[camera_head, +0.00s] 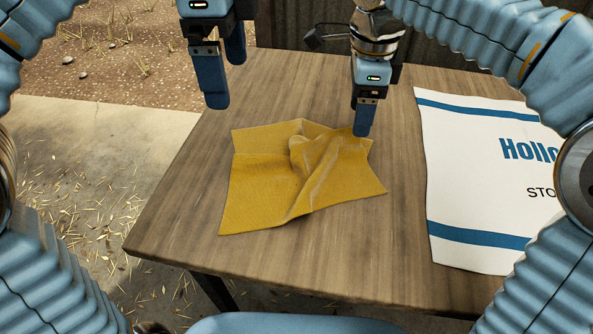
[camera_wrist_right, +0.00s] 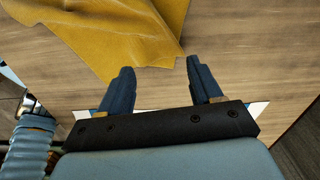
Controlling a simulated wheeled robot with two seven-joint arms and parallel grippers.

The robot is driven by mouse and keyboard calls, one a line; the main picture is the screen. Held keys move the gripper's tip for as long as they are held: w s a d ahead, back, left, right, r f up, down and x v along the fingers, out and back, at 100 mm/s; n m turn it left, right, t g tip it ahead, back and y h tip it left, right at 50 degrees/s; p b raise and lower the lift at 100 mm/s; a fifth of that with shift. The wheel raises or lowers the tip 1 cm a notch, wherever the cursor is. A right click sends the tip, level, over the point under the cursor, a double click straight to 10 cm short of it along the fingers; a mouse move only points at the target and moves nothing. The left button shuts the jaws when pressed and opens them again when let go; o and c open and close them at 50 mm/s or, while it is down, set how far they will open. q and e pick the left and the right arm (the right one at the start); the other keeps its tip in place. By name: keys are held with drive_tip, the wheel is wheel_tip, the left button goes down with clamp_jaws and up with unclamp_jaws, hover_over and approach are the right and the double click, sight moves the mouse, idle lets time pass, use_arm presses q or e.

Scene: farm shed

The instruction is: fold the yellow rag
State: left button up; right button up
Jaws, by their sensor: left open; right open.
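The yellow rag (camera_head: 265,190) lies crumpled on the wooden table, with raised folds across its middle and upper right. Its near left part lies fairly flat. It also shows at the top of the right wrist view (camera_wrist_right: 125,35). My left gripper (camera_head: 225,85) is open and empty, high over the table's far left edge and apart from the rag. My right gripper (camera_head: 364,118) is open at the rag's far right corner. In the right wrist view its two fingers (camera_wrist_right: 163,85) stand apart, with bare wood between them and the rag's edge just beyond the tips.
The wooden table (camera_head: 330,260) has clear room in front of the rag and to its left. A white sack with blue stripes and lettering (camera_head: 470,190) lies flat on the right side. Concrete floor with straw lies left of the table.

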drive_tip(key=o, duration=0.7)
wheel_tip(320, 180, up, 6)
drive_tip(key=shift+f, duration=0.25)
drive_tip(key=shift+f, duration=0.15)
